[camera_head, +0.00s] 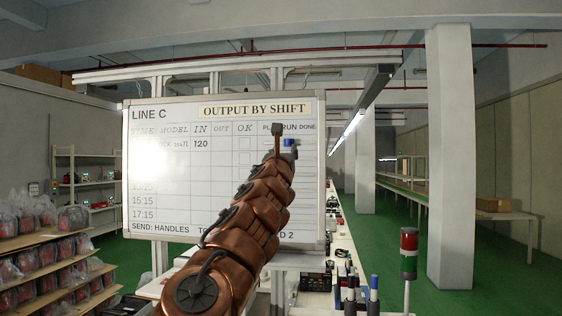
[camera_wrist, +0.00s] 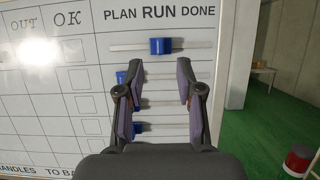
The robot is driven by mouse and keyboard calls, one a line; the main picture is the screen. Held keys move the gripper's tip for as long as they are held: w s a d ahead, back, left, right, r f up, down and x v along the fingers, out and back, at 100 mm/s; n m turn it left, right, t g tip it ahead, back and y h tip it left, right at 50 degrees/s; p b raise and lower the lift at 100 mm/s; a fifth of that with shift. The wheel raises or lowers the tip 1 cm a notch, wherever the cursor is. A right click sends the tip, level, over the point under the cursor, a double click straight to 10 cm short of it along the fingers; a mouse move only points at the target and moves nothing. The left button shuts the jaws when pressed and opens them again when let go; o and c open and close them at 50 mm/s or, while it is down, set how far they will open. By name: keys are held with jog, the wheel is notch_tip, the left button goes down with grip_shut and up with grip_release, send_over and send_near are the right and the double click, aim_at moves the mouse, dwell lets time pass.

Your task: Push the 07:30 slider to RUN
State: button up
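The whiteboard (camera_head: 170,205) stands ahead, with the words PLAN, RUN and DONE along the top of its right part. In the wrist view the blue slider (camera_wrist: 160,46) of the top row sits near the middle of its white rail (camera_wrist: 125,48), below the word RUN. That slider also shows in the head view (camera_head: 289,142), right of my gripper's end. My gripper (camera_wrist: 158,68) is open and empty, its fingertips apart and below the top slider in the picture. Contact with it cannot be made out.
Lower rows have their own blue sliders: one (camera_wrist: 122,77) shows left of my left finger, another (camera_wrist: 138,128) lower down between the fingers. A bench with tools and a red-green signal lamp (camera_head: 409,253) stand right of the board. A pillar (camera_head: 452,160) rises farther right.

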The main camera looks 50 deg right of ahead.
jog(key=v, duration=0.6)
jog(key=shift+s+a, duration=0.15)
jog(key=shift+a, duration=0.1)
dwell(0.7)
